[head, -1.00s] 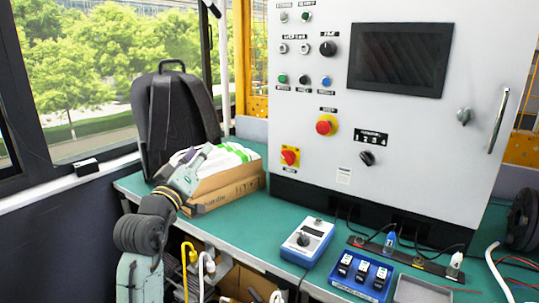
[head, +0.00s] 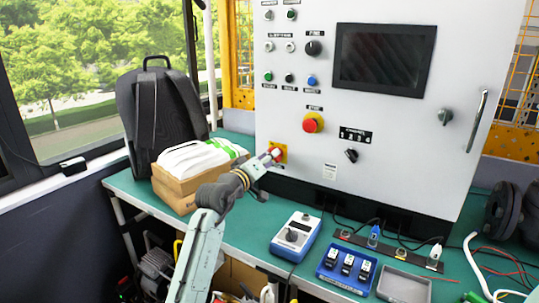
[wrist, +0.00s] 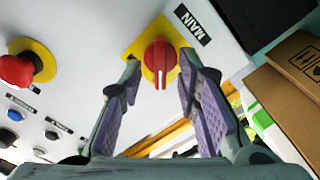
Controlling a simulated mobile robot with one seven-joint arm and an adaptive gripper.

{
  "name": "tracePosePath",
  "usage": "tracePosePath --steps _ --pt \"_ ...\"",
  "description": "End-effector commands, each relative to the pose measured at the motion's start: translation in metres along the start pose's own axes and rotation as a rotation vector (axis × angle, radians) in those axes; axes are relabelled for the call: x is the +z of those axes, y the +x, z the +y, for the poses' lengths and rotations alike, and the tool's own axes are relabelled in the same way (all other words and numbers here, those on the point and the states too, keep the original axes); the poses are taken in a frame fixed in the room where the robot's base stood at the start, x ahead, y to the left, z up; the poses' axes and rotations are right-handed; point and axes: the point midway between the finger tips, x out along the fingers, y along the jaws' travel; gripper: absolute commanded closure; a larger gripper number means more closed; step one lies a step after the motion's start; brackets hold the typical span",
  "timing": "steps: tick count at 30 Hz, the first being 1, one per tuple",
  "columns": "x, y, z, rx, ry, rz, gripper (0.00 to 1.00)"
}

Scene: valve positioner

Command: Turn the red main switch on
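The red main switch (wrist: 159,57) is a round red knob on a yellow plate, with a black "MAIN" label (wrist: 193,24) beside it in the wrist view. In the head view the switch (head: 278,151) sits low at the left of the grey cabinet, partly hidden by my gripper (head: 272,157). In the wrist view my gripper (wrist: 155,85) is open, with one finger on each side of the knob. The knob lies between the fingertips, and a gap shows on both sides. Its ridge points towards the palm.
A red emergency button (head: 312,123) on a yellow plate is up and right of the switch. Cardboard boxes (head: 176,194) with a white bag and a black backpack (head: 158,112) stand left. A blue meter (head: 296,236) sits on the green bench.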

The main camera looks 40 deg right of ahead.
Motion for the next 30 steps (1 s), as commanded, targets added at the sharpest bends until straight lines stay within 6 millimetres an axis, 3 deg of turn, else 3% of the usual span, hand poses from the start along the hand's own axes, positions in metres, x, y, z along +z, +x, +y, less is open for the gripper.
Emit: tracePosePath --steps 11,24,30 --pt "0.0003 0.0073 -0.0001 0.0 0.001 0.001 0.7" --pt "0.0 0.0069 -0.0002 0.0 0.001 0.001 0.99" --pt "0.0 0.0069 -0.0001 0.0 0.001 0.001 1.0"
